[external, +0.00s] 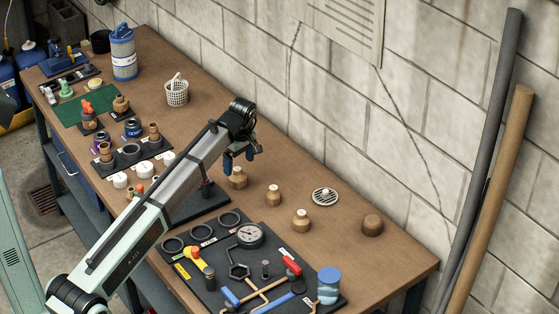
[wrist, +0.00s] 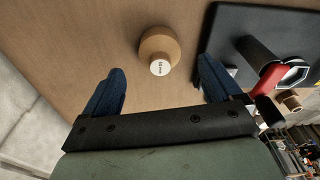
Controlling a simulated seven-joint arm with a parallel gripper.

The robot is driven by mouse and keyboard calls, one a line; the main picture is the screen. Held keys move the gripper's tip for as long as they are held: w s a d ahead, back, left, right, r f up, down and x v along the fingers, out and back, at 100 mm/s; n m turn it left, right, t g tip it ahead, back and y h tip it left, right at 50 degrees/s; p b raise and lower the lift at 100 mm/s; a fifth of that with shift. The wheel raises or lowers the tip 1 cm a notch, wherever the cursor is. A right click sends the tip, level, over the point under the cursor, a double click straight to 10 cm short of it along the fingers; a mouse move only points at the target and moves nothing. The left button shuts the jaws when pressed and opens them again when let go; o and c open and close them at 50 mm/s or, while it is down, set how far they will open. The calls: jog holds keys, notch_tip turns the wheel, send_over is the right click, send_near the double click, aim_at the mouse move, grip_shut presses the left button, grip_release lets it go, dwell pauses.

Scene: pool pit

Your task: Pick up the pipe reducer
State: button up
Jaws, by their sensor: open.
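A tan, stepped round piece that looks like the pipe reducer (external: 237,180) stands on the wooden bench, just below my gripper (external: 239,161) in the external view. In the wrist view the reducer (wrist: 158,42) shows a wide body and a narrower, pale end with a small dark mark. My gripper (wrist: 160,68) is open, with its two blue fingers apart on either side of the reducer in that picture. Nothing is held. Whether the fingertips are down at the reducer's height is hard to tell.
Two similar tan pieces (external: 273,196) (external: 301,221), a round drain grate (external: 325,197) and a brown knob (external: 372,225) stand to the right. A dark mat (wrist: 226,25) with a black post lies close by. A tool board (external: 215,276) fills the front.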

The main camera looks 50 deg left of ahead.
aim_at(237, 169)
jog(key=shift+s+a+f, duration=0.1)
jog(key=shift+a+f, duration=0.1)
jog(key=shift+f, duration=0.8)
jog(key=shift+w+a+f, duration=0.1)
jog(key=shift+a+f, duration=0.15)
jog(key=shift+f, duration=0.8)
jog(key=shift+s+a+f, duration=0.1)
jog(key=shift+a+f, duration=0.1)
jog(key=shift+f, duration=0.8)
jog(key=shift+c, duration=0.3)
jog(key=c, duration=1.1)
